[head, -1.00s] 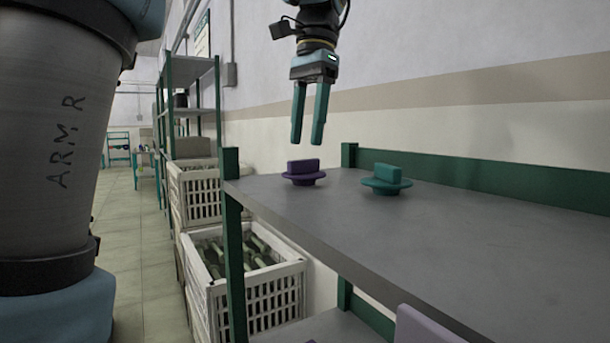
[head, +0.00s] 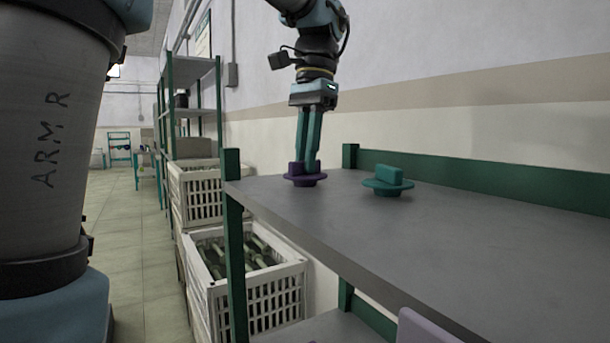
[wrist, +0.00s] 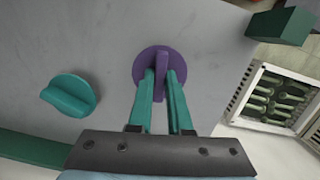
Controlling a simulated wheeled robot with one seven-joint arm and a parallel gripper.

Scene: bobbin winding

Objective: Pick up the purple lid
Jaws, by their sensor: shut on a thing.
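The purple lid (head: 304,181) is upright on the grey shelf top (head: 400,235), near its left end. It has a round flange and a raised grip bar. My gripper (head: 305,167) has come down over it from above and is shut on the grip bar. In the wrist view the purple lid (wrist: 161,62) shows its bar between my two teal fingertips (wrist: 161,75). The fingers hide part of the lid in both views. The lid appears to rest on the shelf.
A teal lid (head: 388,181) of similar shape stands just right of the purple one. Green posts (head: 233,215) and a green back rail (head: 480,180) edge the shelf. White crates (head: 255,285) stand on the floor to the left.

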